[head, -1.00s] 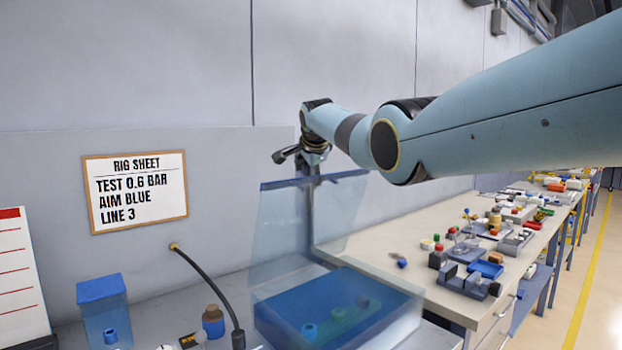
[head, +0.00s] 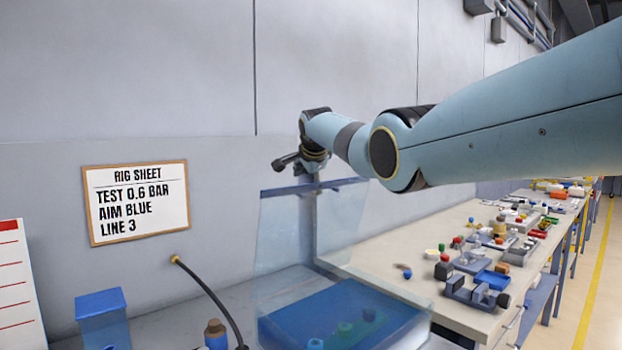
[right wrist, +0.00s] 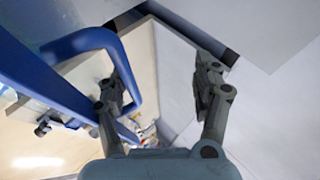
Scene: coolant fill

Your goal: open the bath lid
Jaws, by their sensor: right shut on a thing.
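The bath (head: 345,320) is a clear box with blue liquid and several small items in it, at the bottom middle of the head view. Its clear lid (head: 285,235) stands raised at the back, with a blue strip along its top edge. My right gripper (head: 307,172) is at that top edge, shut on the lid; the arm partly hides the contact. In the right wrist view, my right gripper's fingers (right wrist: 163,85) stand apart, the left one against a blue loop-shaped bar (right wrist: 122,65) of the lid. My left gripper is not in view.
A rig sheet (head: 136,203) hangs on the grey wall. A black hose (head: 213,297), a blue-topped container (head: 101,305) and a brown-capped bottle (head: 215,335) are left of the bath. A bench (head: 385,255) with several small parts stands to the right.

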